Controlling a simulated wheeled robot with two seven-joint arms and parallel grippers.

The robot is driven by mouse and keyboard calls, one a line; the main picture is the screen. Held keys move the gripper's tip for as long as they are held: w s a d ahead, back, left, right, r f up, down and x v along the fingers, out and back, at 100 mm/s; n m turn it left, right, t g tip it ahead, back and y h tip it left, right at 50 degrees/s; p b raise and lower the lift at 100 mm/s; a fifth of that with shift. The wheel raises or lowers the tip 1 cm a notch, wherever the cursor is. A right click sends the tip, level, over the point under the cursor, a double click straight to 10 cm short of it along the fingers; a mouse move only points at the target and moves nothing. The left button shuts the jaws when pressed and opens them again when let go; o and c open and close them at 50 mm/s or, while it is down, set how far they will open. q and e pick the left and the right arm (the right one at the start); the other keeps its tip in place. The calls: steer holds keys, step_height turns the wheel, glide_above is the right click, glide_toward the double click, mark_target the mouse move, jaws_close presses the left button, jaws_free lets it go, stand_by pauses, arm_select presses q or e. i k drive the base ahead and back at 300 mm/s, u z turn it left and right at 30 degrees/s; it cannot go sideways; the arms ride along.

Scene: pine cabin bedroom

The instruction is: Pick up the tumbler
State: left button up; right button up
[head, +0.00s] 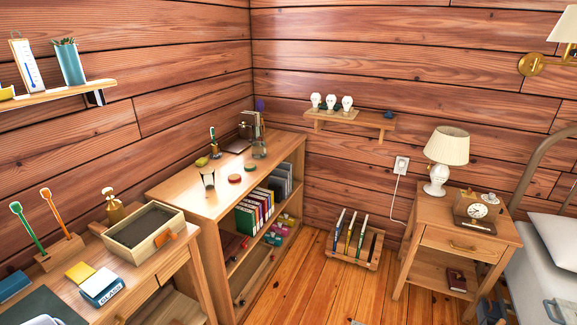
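A clear glass tumbler (208,181) stands on top of the wooden bookcase (186,193), near its front left part. It looks upright and dark-rimmed. Another clear glass vessel (259,149) stands farther back on the same top; its exact kind is too small to tell. Neither of my grippers shows in the head view.
A red-brown disc (235,178) and a green disc (250,168) lie right of the tumbler. A desk with a wooden box (168,233) adjoins the bookcase at left. Open floor (300,290) lies between.

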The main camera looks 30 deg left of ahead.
mark_target(208, 179)
steer(key=z, duration=0.3)
steer(key=i, duration=1.7)
steer(key=u, duration=0.9)
steer(key=i, duration=1.05)
steer(key=u, duration=1.15)
steer(key=i, duration=0.25)
steer(key=u, duration=0.15)
